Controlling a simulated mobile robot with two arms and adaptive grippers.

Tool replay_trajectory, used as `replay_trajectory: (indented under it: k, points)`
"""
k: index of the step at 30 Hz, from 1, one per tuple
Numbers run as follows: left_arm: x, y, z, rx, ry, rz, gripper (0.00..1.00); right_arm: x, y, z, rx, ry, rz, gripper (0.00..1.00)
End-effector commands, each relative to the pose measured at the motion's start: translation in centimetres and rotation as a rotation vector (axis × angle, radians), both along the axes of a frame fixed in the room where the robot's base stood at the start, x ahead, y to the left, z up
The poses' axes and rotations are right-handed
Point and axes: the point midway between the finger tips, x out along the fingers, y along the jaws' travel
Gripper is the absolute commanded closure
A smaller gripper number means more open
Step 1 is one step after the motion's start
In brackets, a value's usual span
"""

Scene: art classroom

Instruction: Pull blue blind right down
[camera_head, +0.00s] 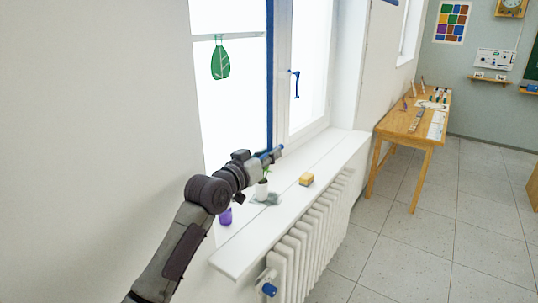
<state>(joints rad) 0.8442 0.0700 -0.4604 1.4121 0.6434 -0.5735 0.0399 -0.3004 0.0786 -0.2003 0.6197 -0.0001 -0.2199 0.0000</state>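A small blue edge (391,2) shows at the top of the view, above the far window; it may be part of a blue blind, but the rest is cut off. A blue vertical strip (270,75) runs down the near window beside its white frame. My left arm reaches in from the bottom. My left gripper (270,156) is over the window sill, near the lower end of this strip. A short blue piece shows at its fingertips, and I cannot tell whether it is held. My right gripper is out of view.
The white sill (315,162) holds a small plant pot (262,189), a yellow sponge-like block (306,179) and a purple cup (225,216). A white radiator (305,243) stands below. A wooden table (411,123) stands along the wall beyond. The tiled floor at right is clear.

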Motion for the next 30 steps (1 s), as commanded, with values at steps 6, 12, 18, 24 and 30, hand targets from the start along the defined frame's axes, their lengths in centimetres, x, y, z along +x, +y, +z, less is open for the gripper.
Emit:
replay_trajectory:
  k: [6, 12, 18, 24, 30]
  points:
    - [0.0, 0.1, 0.0, -0.001, 0.001, 0.002, 1.00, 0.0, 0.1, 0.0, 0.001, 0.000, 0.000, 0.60]
    - [0.0, 0.1, -0.3, -0.001, 0.002, 0.002, 1.00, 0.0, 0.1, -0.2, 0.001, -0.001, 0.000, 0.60]
    - [0.0, 0.1, -2.8, -0.001, 0.005, 0.001, 1.00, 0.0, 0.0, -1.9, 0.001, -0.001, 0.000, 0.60]
    - [0.1, 0.1, -8.5, 0.001, 0.008, 0.002, 1.00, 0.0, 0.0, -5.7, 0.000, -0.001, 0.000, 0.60]
    - [0.0, 0.1, -15.9, 0.002, 0.011, 0.001, 1.00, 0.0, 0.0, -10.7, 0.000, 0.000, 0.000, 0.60]
